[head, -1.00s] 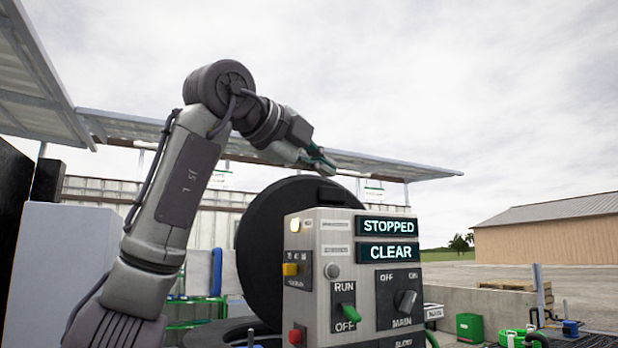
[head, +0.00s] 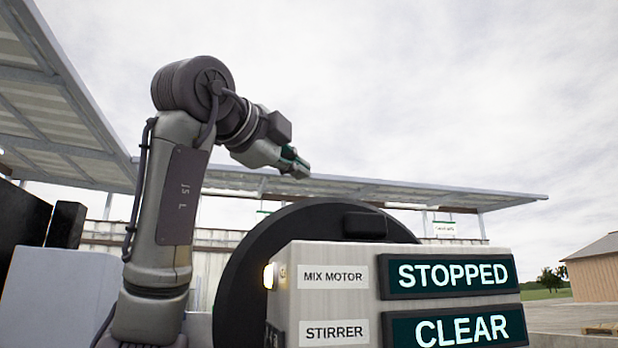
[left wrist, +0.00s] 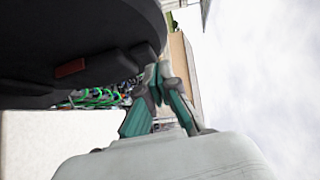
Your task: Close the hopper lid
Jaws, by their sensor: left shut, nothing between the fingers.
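The hopper lid (head: 240,285) is a large round black disc standing raised behind the control box in the head view. A dark block, perhaps its handle, sits near its top edge. My left gripper (head: 304,170) is shut and empty, above the lid's upper edge. In the left wrist view the green-padded fingers of my left gripper (left wrist: 158,72) are close to the edge of a large dark surface (left wrist: 70,45), which appears to be the lid. I cannot tell whether they touch. The hopper opening is hidden. My right gripper is not in view.
The grey control box (head: 320,270) stands close in front of the lid, with displays reading STOPPED and CLEAR. A metal canopy (head: 400,192) runs behind. Open sky is above, and a brown building (head: 598,270) stands far right.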

